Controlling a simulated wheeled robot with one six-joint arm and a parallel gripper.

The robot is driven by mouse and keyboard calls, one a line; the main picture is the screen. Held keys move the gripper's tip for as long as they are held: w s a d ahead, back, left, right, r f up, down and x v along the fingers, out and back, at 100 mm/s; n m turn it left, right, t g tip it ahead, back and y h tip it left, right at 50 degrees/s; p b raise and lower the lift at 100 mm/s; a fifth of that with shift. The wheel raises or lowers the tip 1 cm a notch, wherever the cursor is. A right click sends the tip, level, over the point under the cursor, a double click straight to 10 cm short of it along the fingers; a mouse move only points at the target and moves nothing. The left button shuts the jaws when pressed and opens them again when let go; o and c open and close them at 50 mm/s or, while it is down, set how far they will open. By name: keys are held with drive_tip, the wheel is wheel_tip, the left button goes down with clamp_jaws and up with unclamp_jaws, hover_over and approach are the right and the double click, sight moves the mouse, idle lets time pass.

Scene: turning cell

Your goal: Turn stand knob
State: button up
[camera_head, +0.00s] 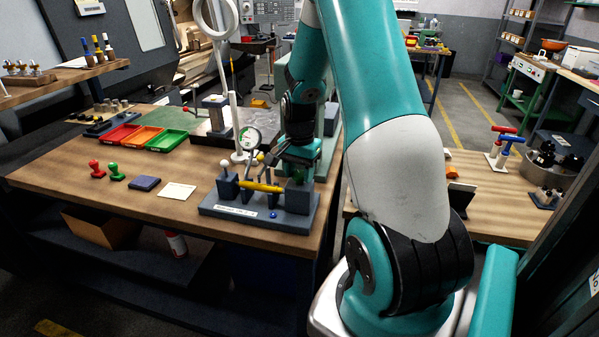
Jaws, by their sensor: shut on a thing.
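A dark grey bench stand (235,207) with a pale label sits near the front right of the wooden bench, with a yellow bar (260,187) across it. A round white dial gauge (252,138) stands just behind it. My gripper (270,167) reaches down over the right part of the stand, beside the gauge. Its jaws are shut at the stand's knob, which is small and mostly hidden behind the fingers.
Red, orange and green trays (166,140) lie behind left. Red (96,169) and green (116,172) stamps, a dark blue pad (144,183) and a paper card (177,190) lie left of the stand. A ring lamp (216,15) rises behind. The bench's front left is clear.

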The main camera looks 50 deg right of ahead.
sight(300, 173)
drive_tip(key=m, duration=0.4)
drive_tip(key=shift+d+r+m, duration=0.1)
drive_tip(key=shift+m, duration=0.2)
drive_tip(key=m, duration=0.4)
drive_tip(key=shift+m, duration=0.3)
drive_tip(key=o, duration=0.9)
drive_tip(key=shift+o, duration=0.2)
wheel_tip(300, 173, up, 17)
drive_tip(key=b, duration=0.3)
drive_tip(key=shift+r, duration=0.2)
